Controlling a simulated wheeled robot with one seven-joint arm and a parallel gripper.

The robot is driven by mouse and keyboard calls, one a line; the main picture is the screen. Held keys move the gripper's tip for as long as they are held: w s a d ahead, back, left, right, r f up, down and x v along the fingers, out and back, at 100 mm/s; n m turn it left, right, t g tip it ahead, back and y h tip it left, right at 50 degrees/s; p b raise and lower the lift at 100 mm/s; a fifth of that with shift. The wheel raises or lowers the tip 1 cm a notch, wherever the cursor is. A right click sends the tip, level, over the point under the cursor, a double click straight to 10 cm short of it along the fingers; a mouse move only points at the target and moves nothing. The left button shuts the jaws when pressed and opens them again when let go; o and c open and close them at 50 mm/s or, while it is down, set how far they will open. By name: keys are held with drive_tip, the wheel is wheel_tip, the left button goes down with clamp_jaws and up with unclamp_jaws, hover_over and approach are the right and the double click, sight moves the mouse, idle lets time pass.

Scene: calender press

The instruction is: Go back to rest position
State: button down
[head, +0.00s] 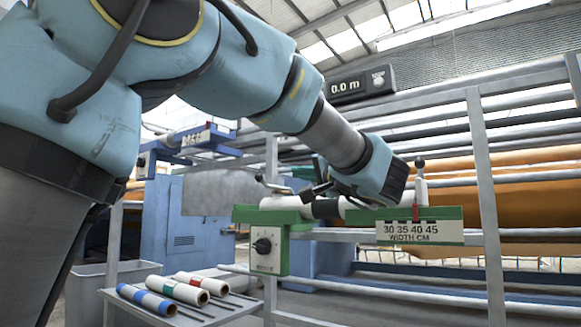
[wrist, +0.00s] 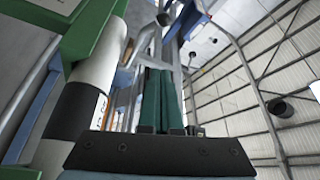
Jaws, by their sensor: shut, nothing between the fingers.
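My gripper (wrist: 161,72) shows in the wrist view with its two dark green fingers side by side and closed, with nothing between them. In the head view my blue arm reaches across from the upper left and bends down to the green width stand (head: 270,250). The hand is close to a white roll with a black band (head: 327,208) on that stand; the fingers are hard to make out there. In the wrist view the white roll (wrist: 100,70) is left of the fingers, apart from them. I cannot tell whether the hand touches anything in the head view.
A width scale (head: 420,232) is on the stand's right. Grey rails and an upright post (head: 485,190) stand by the orange roll (head: 530,210). A table (head: 225,310) with several small rolls and a grey bin (head: 88,290) are lower left. A display (head: 345,87) reads 0.0 m.

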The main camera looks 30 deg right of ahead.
drive_tip(key=shift+s+f, duration=0.1)
drive_tip(key=shift+s, duration=0.25)
drive_tip(key=w+a+f+g+y+p, duration=0.1)
drive_tip(key=w+a+f+g+p, duration=0.15)
drive_tip(key=a+f, duration=0.35)
drive_tip(key=w+a+f+n+g+y+p, duration=0.1)
drive_tip(key=w+a+f+g+y, duration=0.1)
drive_tip(key=w+a+f+g, duration=0.35)
drive_tip(key=w+a+f+g+y+p, duration=0.1)
drive_tip(key=w+a+f, duration=0.1)
drive_tip(key=a+f, duration=0.6)
drive_tip(key=s+a+f+n+g+h+p, duration=0.3)
drive_tip(key=s+a+f+n+g+p, duration=0.25)
drive_tip(key=a, duration=0.55)
drive_tip(key=s+a+f+n+g+h+p, duration=0.2)
drive_tip(key=s+a+f+n+g, duration=0.3)
drive_tip(key=s+a+f, duration=0.4)
wheel_tip(320, 180, up, 38)
drive_tip(key=w+t+p, duration=0.1)
drive_tip(key=p, duration=3.7)
drive_tip(key=shift+w+a+f, duration=0.15)
drive_tip(key=shift+a, duration=0.3)
